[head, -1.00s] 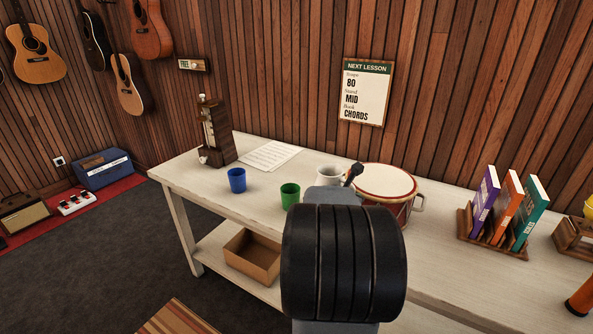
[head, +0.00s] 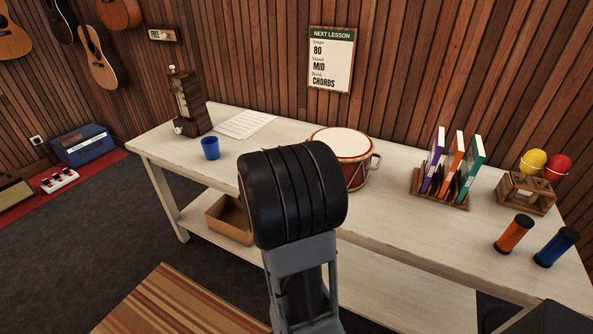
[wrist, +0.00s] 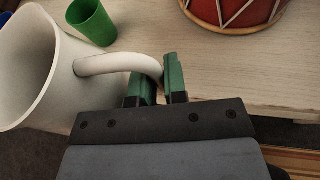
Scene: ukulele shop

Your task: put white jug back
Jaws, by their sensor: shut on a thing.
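The white jug (wrist: 28,70) fills the left of the wrist view, its open mouth toward the camera. My gripper (wrist: 161,74) has green fingers, shut on the jug's handle (wrist: 118,62). In the head view my black and grey arm covers the jug and the gripper. I cannot tell whether the jug's base touches the table. The pale table (head: 400,222) runs across the head view.
A green cup (wrist: 93,20) stands just beyond the jug. A red drum (head: 357,170) and blue cup (head: 210,149) are on the table. Books in a rack (head: 440,190), maracas (head: 535,161) and two shakers (head: 513,234) stand to the right. Table between drum and rack is clear.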

